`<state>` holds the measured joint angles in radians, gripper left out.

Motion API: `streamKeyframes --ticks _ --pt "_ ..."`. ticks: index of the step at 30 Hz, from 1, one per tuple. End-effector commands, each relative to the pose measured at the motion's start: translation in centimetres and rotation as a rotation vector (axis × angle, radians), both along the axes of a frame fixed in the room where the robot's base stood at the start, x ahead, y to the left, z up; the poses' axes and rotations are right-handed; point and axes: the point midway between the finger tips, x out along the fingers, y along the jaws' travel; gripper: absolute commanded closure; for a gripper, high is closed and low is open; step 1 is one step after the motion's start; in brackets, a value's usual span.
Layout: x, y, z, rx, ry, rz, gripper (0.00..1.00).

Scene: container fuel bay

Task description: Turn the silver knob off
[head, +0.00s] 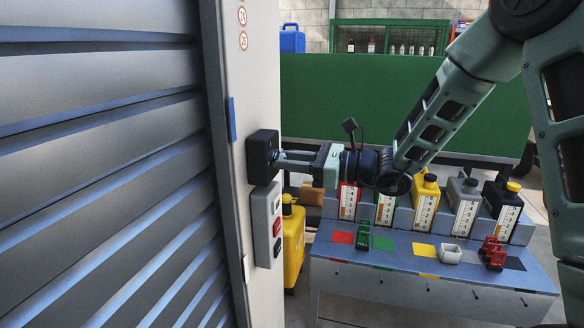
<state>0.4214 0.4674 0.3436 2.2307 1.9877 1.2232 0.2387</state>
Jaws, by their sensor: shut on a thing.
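A black box-shaped switch housing (263,157) is mounted on the grey post (243,100) beside the slatted shutter. My gripper (284,160) reaches it from the right, level with its face, with its fingers pointing left. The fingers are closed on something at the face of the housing. The silver knob is not clearly distinguishable; the fingers and their angle hide it, and its turned position cannot be read.
Below the housing is a grey button box (266,222) with a red and a black button. A yellow container (292,240) stands behind it. A blue-grey bench (400,290) with several canisters and coloured pads is at the right. A green barrier (350,95) stands behind.

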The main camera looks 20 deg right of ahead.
Motion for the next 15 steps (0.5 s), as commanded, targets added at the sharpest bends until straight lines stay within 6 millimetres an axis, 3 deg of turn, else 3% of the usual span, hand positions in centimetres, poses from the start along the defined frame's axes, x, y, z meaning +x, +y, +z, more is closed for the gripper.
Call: streamKeyframes --ticks 15 --pt "0.02 -0.07 -0.96 -0.273 -0.380 -0.001 0.97"
